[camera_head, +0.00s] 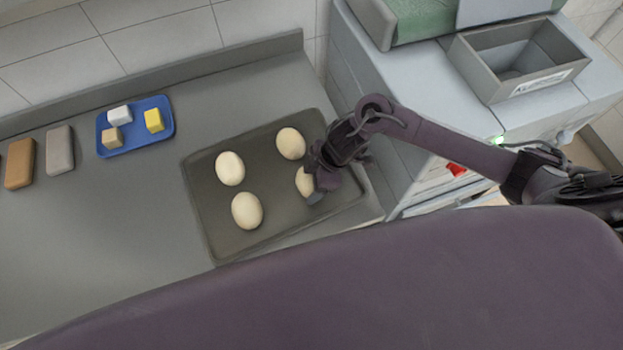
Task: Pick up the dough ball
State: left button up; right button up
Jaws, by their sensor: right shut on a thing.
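Several pale dough balls lie on a dark baking tray (275,220) on the grey counter. One dough ball (290,143) is at the tray's back right, one (230,168) at the back left, and one (247,210) at the front left. My right gripper (312,190) is over the right part of the tray, shut on the front right dough ball (303,181), which it partly hides. I cannot tell whether that ball still touches the tray. My left gripper is not in view.
A blue tray (137,143) with several small blocks sits at the back left. A brown block (19,163) and a grey block (60,150) lie left of it. A grey open bin (470,62) stands on the white unit at the right. The front left counter is clear.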

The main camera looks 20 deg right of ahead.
jog(key=shift+r, duration=0.1)
notch_tip(320, 180, up, 10)
jog(key=shift+w+r+b, duration=0.1)
jog(key=shift+w+b, duration=0.05)
jog(key=shift+b, duration=0.25)
notch_tip(320, 180, up, 10)
jog(key=p, duration=0.1)
jog(key=shift+f+p, duration=0.2)
jog(key=shift+p, duration=0.1)
